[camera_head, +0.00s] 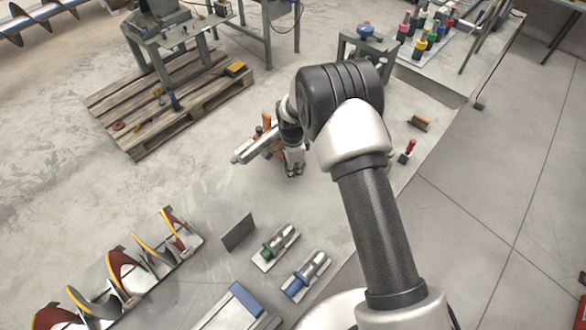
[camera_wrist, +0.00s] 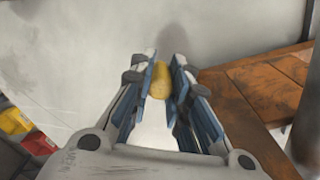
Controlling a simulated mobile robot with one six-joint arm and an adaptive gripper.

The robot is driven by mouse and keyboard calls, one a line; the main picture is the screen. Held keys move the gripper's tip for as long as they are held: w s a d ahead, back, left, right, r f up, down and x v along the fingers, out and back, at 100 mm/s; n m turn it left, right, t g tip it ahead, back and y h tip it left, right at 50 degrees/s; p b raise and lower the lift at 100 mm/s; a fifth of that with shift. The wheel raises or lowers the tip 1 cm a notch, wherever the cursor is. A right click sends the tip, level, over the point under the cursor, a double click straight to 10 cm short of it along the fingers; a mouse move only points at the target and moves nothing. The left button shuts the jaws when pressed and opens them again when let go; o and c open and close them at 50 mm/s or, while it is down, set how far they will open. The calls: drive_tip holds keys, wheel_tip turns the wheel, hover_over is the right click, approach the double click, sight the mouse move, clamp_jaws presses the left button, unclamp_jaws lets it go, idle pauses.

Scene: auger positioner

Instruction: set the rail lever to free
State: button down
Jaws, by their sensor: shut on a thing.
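My gripper (camera_wrist: 161,78) is shut on a yellow rounded knob (camera_wrist: 160,80) in the wrist view. The blue-lined fingers sit on either side of it. The knob looks like the handle end of the rail lever, but the rest of the lever is hidden, so its setting cannot be told. In the head view my gripper (camera_head: 293,165) is low beside a grey metal rail (camera_head: 247,153) with orange parts (camera_head: 266,122). My arm hides much of that place, and the knob cannot be made out there.
In the wrist view a rusty orange plate (camera_wrist: 255,100) lies right of the fingers, and red and yellow items (camera_wrist: 25,130) lie left. In the head view a wooden pallet (camera_head: 130,125), a dark upright plate (camera_head: 238,232) and auger pieces (camera_head: 125,268) stand around.

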drive_tip(key=c, duration=1.5)
unclamp_jaws()
drive_tip(key=shift+o, duration=0.2)
drive_tip(key=shift+r, duration=0.1)
wheel_tip(320, 180, up, 12)
